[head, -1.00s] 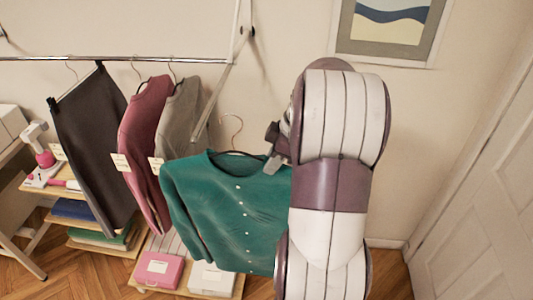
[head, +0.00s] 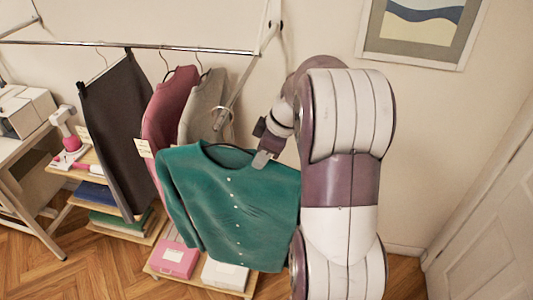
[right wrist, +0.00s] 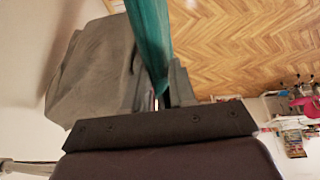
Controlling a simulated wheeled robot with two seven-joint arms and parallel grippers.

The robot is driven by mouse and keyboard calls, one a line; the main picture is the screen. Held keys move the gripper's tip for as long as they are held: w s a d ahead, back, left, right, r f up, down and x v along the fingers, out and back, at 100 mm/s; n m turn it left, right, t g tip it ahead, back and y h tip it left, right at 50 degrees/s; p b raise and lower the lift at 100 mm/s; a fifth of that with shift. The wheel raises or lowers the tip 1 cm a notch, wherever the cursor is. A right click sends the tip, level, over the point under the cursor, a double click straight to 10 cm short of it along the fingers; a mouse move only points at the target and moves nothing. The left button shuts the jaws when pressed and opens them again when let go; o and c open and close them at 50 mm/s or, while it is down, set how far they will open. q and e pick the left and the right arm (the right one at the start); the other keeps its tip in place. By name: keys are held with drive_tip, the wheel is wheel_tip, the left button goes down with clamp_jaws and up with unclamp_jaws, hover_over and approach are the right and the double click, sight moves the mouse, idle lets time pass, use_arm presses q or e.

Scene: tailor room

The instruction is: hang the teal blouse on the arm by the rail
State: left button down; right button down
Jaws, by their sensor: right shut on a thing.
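The teal blouse (head: 232,205) hangs on a dark hanger with a pale hook (head: 232,112). My right gripper (head: 262,158) is shut on it at the shoulder near the collar. In the right wrist view the teal cloth (right wrist: 150,40) runs between the fingertips (right wrist: 160,98). The slanting metal arm (head: 247,77) comes down from the end of the rail (head: 120,46). The hook overlaps the arm's lower end in the head view; I cannot tell whether they touch. My left gripper is not in view.
A grey garment (head: 203,100), a pink garment (head: 170,105) and dark trousers (head: 118,130) hang on the rail left of the blouse. The grey one is close. Below are a pink box (head: 174,260) and a white box (head: 224,273). A framed picture (head: 420,28) hangs right.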

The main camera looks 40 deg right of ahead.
drive_tip(key=shift+w+f, duration=0.1)
drive_tip(key=shift+f, duration=0.1)
drive_tip(key=shift+s+r, duration=0.1)
drive_tip(key=shift+s, duration=0.1)
drive_tip(key=c, duration=0.8)
unclamp_jaws()
drive_tip(key=shift+c, duration=0.2)
drive_tip(key=shift+w, duration=0.1)
